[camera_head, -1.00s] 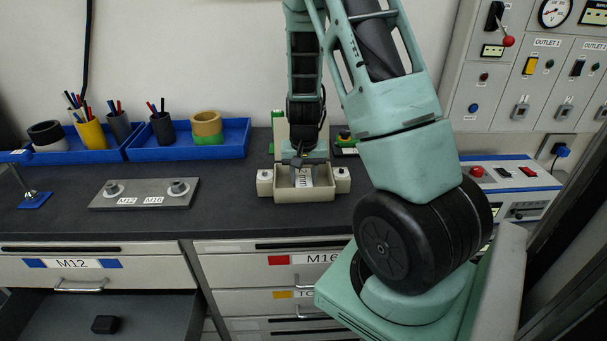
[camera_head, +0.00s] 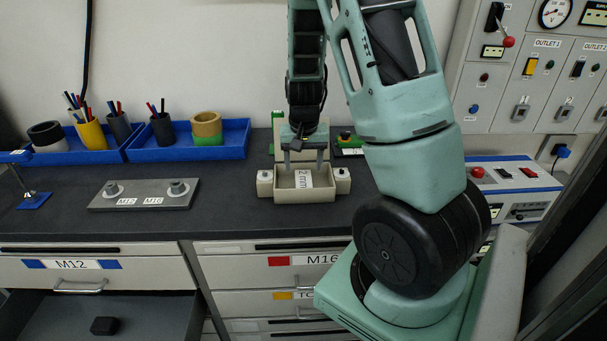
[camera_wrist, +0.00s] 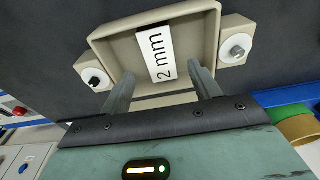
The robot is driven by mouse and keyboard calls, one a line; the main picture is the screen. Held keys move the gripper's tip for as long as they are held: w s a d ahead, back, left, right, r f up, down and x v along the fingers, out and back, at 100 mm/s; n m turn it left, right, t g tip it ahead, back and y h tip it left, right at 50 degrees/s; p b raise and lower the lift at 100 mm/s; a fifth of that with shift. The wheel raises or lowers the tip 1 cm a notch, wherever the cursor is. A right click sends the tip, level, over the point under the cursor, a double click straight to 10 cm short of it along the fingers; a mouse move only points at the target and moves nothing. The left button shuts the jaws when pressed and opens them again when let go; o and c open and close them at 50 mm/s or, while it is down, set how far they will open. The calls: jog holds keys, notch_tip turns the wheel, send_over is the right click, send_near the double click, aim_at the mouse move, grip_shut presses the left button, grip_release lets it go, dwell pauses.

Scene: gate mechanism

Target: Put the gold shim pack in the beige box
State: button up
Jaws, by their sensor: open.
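The beige box (camera_head: 289,196) stands on the dark bench, with a round-topped block at each side; it also fills the top of the wrist view (camera_wrist: 112,52). A white face marked "2 mm" (camera_head: 304,179) shows inside the box, and it also shows in the wrist view (camera_wrist: 155,53). I see no gold colour around it, so I cannot tell whether it belongs to the gold shim pack. My gripper (camera_head: 304,169) is open, with its fingers apart at the box's back side.
A grey plate (camera_head: 145,194) with M12 and M16 labels lies left of the box. Blue trays (camera_head: 190,150) with cups and tape rolls stand at the back. A drawer at lower left is open with a black block (camera_head: 105,325) inside. A control unit (camera_head: 510,185) stands right.

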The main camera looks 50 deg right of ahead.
aim_at(303, 183)
notch_tip(303, 183, up, 7)
jog(key=s+a+r+n+y, duration=0.2)
jog(key=a+n, duration=0.7)
jog(key=a, duration=1.8)
jog(key=s+a+n+g, duration=0.1)
jog(key=s+a+n, duration=0.7)
jog(key=s+a, duration=0.5)
jog(key=shift+s+r+n, duration=0.25)
jog(key=shift+s+n, duration=0.05)
jog(key=shift+s, duration=0.6)
jog(key=shift+a, duration=0.1)
notch_tip(303, 183, down, 7)
jog(key=b, duration=0.7)
jog(key=shift+f+b, duration=0.2)
jog(key=shift+b, duration=0.15)
